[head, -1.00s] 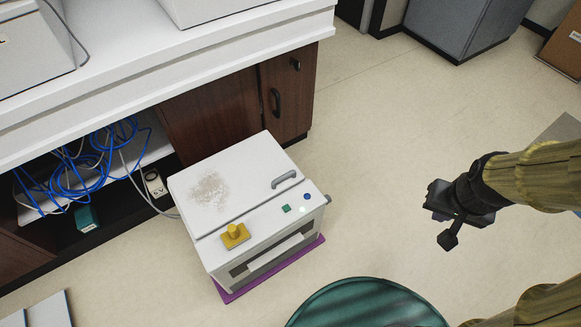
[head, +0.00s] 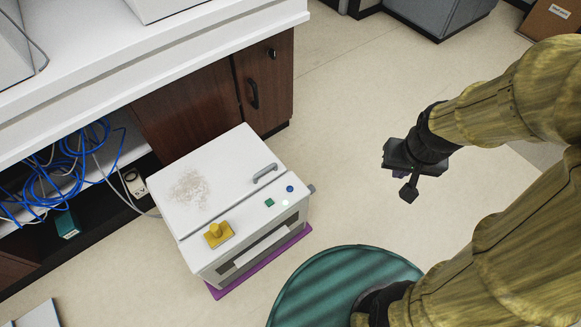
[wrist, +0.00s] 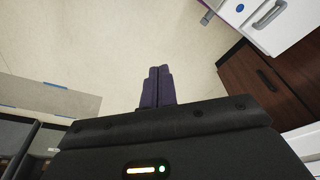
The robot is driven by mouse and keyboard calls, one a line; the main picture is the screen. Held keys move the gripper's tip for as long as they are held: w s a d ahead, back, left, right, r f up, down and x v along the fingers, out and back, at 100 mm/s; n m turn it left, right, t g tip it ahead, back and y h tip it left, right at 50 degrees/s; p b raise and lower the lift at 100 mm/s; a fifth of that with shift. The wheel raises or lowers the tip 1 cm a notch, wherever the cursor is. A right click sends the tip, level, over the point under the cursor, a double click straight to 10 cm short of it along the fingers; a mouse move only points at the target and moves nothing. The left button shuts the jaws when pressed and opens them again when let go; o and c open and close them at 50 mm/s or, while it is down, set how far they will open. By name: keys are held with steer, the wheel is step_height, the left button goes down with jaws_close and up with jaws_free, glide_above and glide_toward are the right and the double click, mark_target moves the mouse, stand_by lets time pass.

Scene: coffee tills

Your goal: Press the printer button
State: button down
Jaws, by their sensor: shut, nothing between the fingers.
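The printer (head: 225,163) is a white box on the floor. Its top carries a yellow knob on a yellow plate (head: 218,234), a green square button (head: 269,202), a small white lit spot (head: 285,203) and a blue round button (head: 290,189). Which one the task means, I cannot tell. In the wrist view, the printer's corner (wrist: 258,32) shows at the upper right, with the blue button (wrist: 240,7). My gripper (head: 398,175) is right of the printer and apart from it. Its dark purple fingers (wrist: 157,72) are together with nothing between them.
A white counter with brown cabinet doors (head: 185,105) stands behind the printer. Blue cables (head: 60,165) hang in its open shelf. A purple mat (head: 225,291) lies under the printer. Bare floor (head: 345,130) lies between printer and gripper.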

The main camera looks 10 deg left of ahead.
steer(key=w+a+f+n+p, duration=0.1)
steer(key=w+a+f+n, duration=0.1)
steer(key=w+a, duration=0.3)
steer(key=n+g+p, duration=0.3)
steer(key=n+p, duration=0.1)
steer(key=n, duration=0.4)
glide_above(290, 188)
step_height(290, 188, down, 17)
step_height(290, 188, down, 6)
steer(key=b, duration=0.6)
steer(key=shift+f, duration=0.1)
steer(key=shift+f+b, duration=0.45)
steer(key=shift+f, duration=0.5)
steer(key=shift+f, duration=0.1)
